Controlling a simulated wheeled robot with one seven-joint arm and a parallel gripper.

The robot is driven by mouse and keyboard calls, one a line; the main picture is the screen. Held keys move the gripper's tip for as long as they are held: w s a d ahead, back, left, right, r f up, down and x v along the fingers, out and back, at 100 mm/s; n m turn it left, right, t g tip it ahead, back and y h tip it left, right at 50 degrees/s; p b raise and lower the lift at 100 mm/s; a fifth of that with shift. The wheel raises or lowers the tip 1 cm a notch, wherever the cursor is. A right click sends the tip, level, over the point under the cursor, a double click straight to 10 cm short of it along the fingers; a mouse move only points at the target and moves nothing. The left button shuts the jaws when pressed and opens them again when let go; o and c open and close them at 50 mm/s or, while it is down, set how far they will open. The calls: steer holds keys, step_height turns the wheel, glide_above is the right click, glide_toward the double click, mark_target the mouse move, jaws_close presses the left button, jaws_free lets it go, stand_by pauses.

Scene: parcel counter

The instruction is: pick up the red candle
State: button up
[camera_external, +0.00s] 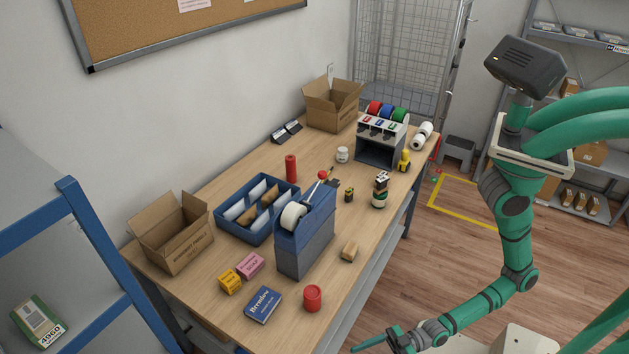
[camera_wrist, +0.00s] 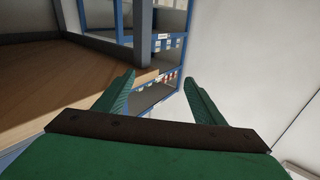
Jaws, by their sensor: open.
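A tall red cylinder, which looks like the red candle (camera_external: 291,168), stands upright on the wooden table (camera_external: 235,180), just behind the blue divided tray. A shorter, wider red cylinder (camera_external: 312,299) stands near the table's front edge; I cannot tell for sure what it is. My gripper (camera_external: 372,345) is low at the bottom of the external view, beyond the table's front edge and far from the tall red cylinder. In the wrist view my gripper (camera_wrist: 160,85) is open with nothing between its fingers. Neither red cylinder shows in the wrist view.
The blue tray (camera_external: 232,226) and a blue-grey tape dispenser (camera_external: 306,243) stand between my gripper and the tall red cylinder. Open cardboard boxes (camera_external: 172,238) stand at the left and back. Blue-framed shelving (camera_wrist: 168,45) shows in the wrist view.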

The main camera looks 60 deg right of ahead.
steer(key=s+a+r+n+g+y, duration=0.2)
steer(key=a+r, duration=0.1)
steer(key=a, duration=0.4)
steer(key=w+a+r+m, duration=0.1)
steer(key=w+a+r, duration=0.1)
steer(key=w+r, duration=0.5)
steer(key=w+d+r+m+t+h, duration=0.1)
steer(key=w+d+r+m+t, duration=0.2)
steer(key=w+d+r, duration=0.45)
steer(key=w+d+r+m+t, duration=0.25)
steer(key=w+d+r, duration=0.2)
steer(key=r, duration=0.65)
steer(key=w+d+f+g+h, duration=0.2)
steer(key=n+g+h, duration=0.3)
steer(key=n+h, duration=0.1)
glide_toward(301, 307)
steer(key=r, duration=0.4)
steer(key=shift+d, duration=0.3)
steer(key=shift+f, duration=0.3)
steer(key=x, duration=1)
steer(key=shift+a+f, duration=0.2)
steer(key=shift+a, duration=0.15)
steer(key=c, duration=1.2)
